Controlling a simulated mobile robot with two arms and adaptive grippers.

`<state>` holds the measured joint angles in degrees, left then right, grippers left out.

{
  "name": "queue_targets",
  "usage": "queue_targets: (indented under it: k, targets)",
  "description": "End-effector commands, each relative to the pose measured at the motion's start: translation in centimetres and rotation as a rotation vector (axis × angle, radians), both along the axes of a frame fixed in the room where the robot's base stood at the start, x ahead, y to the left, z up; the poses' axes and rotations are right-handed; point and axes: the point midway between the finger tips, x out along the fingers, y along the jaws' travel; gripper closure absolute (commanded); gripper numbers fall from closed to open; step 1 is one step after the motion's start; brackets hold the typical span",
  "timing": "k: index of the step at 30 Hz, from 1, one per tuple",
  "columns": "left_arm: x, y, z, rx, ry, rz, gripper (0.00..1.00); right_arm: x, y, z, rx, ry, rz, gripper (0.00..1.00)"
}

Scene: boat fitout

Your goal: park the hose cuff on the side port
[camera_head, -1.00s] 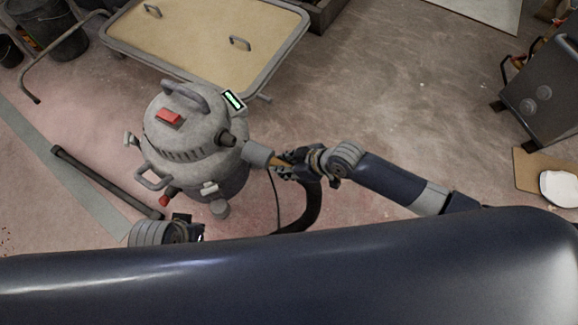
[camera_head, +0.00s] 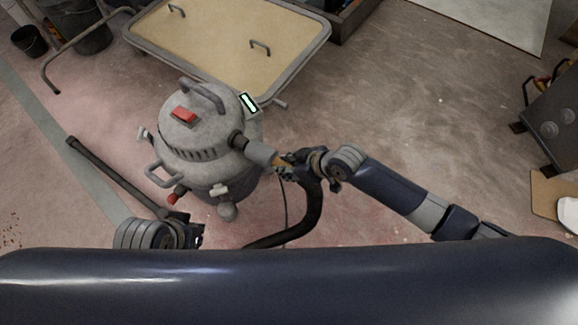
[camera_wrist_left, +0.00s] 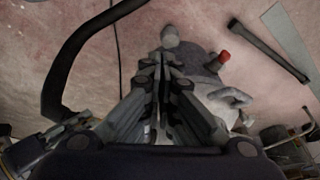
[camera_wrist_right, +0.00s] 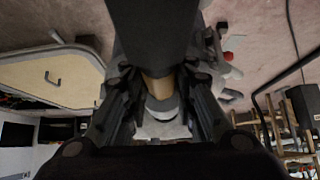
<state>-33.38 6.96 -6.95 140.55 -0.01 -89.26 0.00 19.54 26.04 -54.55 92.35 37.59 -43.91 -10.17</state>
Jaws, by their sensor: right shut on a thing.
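The grey hose cuff (camera_head: 261,154) has a tan band and sits on the end of a black hose (camera_head: 314,214). My right gripper (camera_head: 285,166) is shut around it at the band, which also shows in the right wrist view (camera_wrist_right: 158,87). The cuff's free end points at the dark side port (camera_head: 238,142) of the grey vacuum (camera_head: 198,150) and appears to meet it; I cannot tell whether it is seated. My left gripper (camera_wrist_left: 163,75) is shut and empty, low in front of the vacuum; only part of it shows in the head view.
A tan-topped cart (camera_head: 225,40) with handles stands behind the vacuum. A dark tube (camera_head: 115,178) lies on the floor at left. A grey machine (camera_head: 555,120) stands at far right.

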Motion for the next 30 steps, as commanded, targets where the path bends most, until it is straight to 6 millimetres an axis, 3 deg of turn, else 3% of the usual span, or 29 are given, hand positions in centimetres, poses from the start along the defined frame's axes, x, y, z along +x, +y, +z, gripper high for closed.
queue_targets:
  k: [11, 19, 30]
  targets:
    - [0.1, 0.1, 0.1, 0.001, 0.002, 0.000, 1.00, 0.0, 0.0, 0.0, 0.001, -0.001, 0.000, 1.00]
    - [0.3, 0.0, 1.4, -0.003, -0.019, 0.001, 1.00, 0.0, 0.0, 0.1, 0.001, -0.001, 0.000, 1.00]
    - [0.3, 0.0, -0.5, 0.000, 0.009, 0.003, 1.00, 0.0, 0.0, 0.2, 0.002, -0.001, 0.000, 1.00]
